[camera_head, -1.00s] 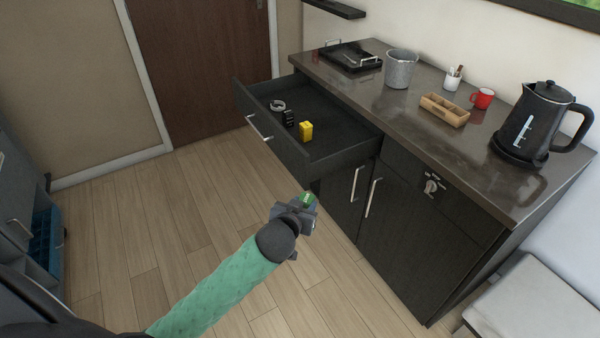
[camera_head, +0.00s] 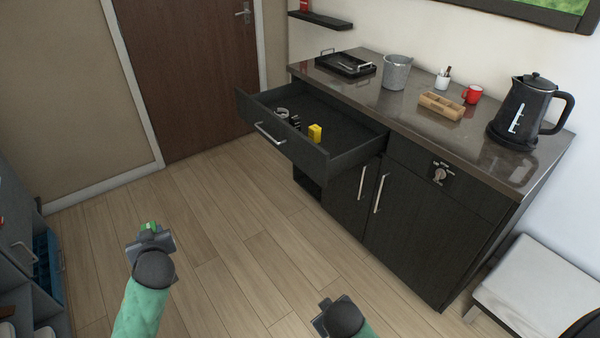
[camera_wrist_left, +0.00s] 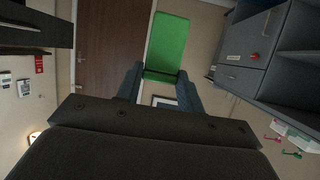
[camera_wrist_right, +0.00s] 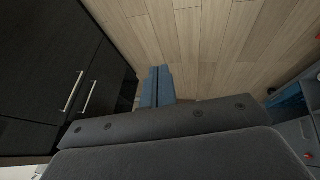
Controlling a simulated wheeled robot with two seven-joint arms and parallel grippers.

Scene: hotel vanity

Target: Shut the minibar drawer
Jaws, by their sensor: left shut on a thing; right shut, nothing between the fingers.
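The dark minibar drawer (camera_head: 305,153) is pulled well out from the cabinet. Its front has a silver handle (camera_head: 269,134). My left gripper (camera_head: 150,234) is shut on a green block (camera_wrist_left: 167,45), held over the floor well to the left of the drawer. My right gripper (camera_head: 324,306) is shut and empty, low in front of the cabinet, apart from the drawer. Its closed fingers show in the right wrist view (camera_wrist_right: 157,85).
A bench (camera_head: 540,290) stands at right, a grey unit (camera_head: 20,225) at left. The floor between is clear.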

